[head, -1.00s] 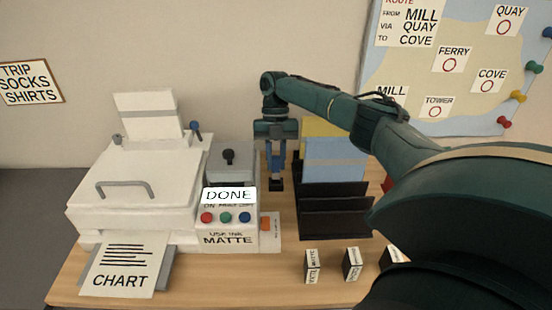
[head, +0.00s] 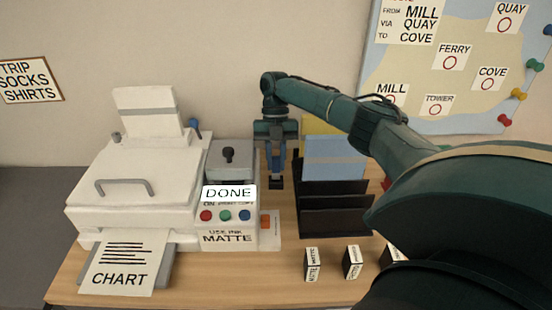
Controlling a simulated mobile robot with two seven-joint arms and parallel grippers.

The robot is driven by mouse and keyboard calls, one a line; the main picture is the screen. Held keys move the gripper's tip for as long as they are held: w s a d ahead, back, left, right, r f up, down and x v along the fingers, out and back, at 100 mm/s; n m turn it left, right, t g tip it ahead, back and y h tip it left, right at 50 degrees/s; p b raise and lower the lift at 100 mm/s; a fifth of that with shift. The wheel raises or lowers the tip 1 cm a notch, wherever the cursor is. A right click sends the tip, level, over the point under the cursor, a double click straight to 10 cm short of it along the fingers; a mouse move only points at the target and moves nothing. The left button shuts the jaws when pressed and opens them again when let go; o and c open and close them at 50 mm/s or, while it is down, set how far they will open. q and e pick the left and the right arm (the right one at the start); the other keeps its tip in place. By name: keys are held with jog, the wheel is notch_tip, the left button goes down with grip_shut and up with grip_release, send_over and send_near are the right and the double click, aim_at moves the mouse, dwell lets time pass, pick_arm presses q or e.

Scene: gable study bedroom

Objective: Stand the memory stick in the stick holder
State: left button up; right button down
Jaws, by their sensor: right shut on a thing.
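My right gripper (head: 275,178) points straight down at the back of the desk, between the printer and the dark rack. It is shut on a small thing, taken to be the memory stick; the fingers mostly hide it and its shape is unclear. A small orange piece (head: 265,222) shows on a pale labelled plate (head: 272,240) at the printer's right side. I cannot tell which thing is the stick holder. My left gripper is not in view.
The white printer (head: 135,185) with a DONE display (head: 228,193) fills the left of the desk. A dark stepped rack (head: 335,220) holding blue and yellow sheets stands right of the gripper. Several small labelled blocks (head: 312,264) stand at the front. Bare desk (head: 240,280) lies front centre.

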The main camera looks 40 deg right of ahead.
pick_arm(q)
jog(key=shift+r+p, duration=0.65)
jog(key=shift+p, duration=0.05)
dwell(4.3)
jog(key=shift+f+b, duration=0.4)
jog(key=shift+b, duration=0.05)
dwell(2.0)
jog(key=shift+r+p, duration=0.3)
jog(key=shift+p, duration=0.05)
